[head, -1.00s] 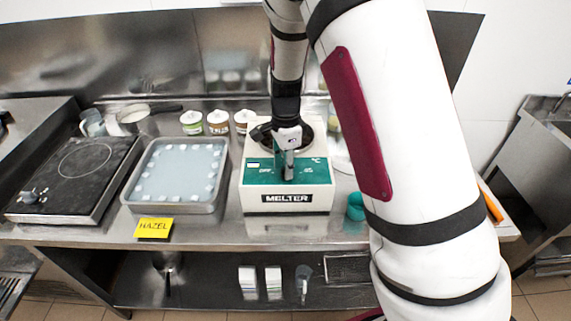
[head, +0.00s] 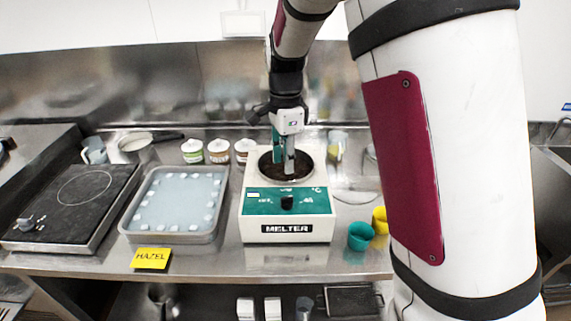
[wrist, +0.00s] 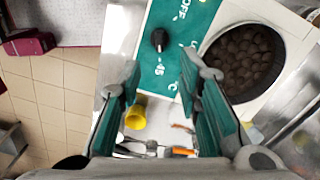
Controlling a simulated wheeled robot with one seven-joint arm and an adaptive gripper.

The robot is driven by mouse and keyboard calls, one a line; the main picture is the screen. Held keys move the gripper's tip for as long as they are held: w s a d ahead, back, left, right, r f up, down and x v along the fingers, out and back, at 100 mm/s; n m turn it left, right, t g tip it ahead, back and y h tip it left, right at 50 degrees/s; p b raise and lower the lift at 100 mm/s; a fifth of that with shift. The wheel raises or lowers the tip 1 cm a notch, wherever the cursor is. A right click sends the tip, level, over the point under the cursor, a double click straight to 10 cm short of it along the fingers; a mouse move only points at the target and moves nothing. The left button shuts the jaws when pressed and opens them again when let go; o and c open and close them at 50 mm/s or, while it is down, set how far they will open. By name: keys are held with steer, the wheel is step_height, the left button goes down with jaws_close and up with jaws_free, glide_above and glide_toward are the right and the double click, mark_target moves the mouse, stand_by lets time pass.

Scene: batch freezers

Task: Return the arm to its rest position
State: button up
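My gripper (head: 284,158) is in the middle of the head view, above the melter (head: 289,230), in front of its dark round pot (head: 270,170). Its two teal-lined fingers stand apart with nothing between them. In the wrist view the open fingers (wrist: 165,105) point down past the melter's green panel (wrist: 180,40) and black knob (wrist: 159,39). The pot, with dark brown round pieces (wrist: 240,60) in it, is to the right there. My arm comes down from the top and hides the right part of the counter in the head view.
A teal cup (head: 360,237) and a yellow cup (head: 380,220) stand right of the melter. A tray (head: 141,229) with pale pieces, a hot plate (head: 75,190) and a yellow HAZEL note (head: 151,258) are to the left. Several lidded jars (head: 218,151) stand behind.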

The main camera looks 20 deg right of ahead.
stand_by(0.3)
steer(key=s+r+n+t+y, duration=0.1)
steer(key=s+r+n+t, duration=0.2)
steer(key=s+r+n, duration=0.75)
steer(key=s+r+n+t+h, duration=0.1)
steer(key=s+n, duration=0.6)
steer(key=s, duration=0.7)
steer(key=shift+s+d+r+t, duration=0.15)
steer(key=shift+s+r+t, duration=0.25)
steer(key=shift+r+t, duration=0.3)
